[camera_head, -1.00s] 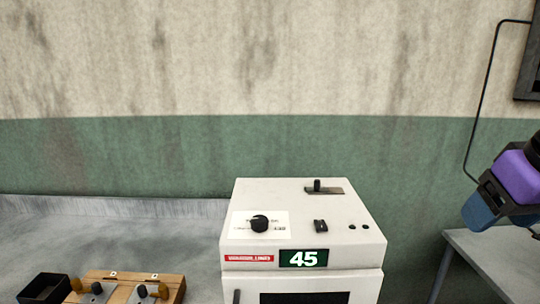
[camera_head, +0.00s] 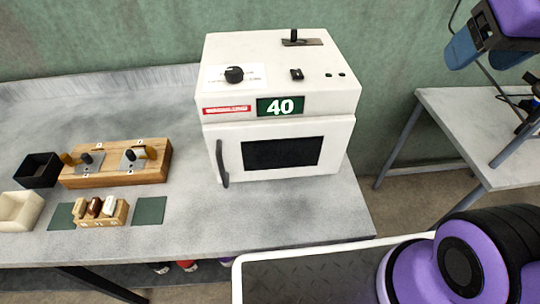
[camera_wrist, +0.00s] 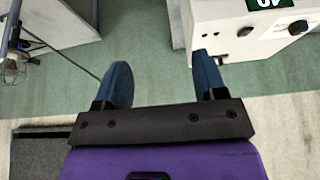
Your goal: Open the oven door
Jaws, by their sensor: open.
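The oven (camera_head: 218,105) is a white box on the grey counter. Its front door (camera_head: 230,145) has a dark window and looks shut. A dark vertical handle (camera_head: 222,165) is at the door's left side. A green display (camera_head: 281,106) above the door reads 40. My gripper (camera_head: 468,50) is at the upper right in the head view, to the right of the oven and apart from it. In the wrist view my gripper (camera_wrist: 163,85) shows two blue fingers spread wide with nothing between them. Part of the oven (camera_wrist: 232,32) shows there at the upper right.
A wooden block (camera_head: 115,172) with metal plates, a black box (camera_head: 38,170), a cream box (camera_head: 18,211) and a small wooden rack (camera_head: 92,218) stand left of the oven. Another table (camera_head: 440,120) is at right. Counter before the door is clear.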

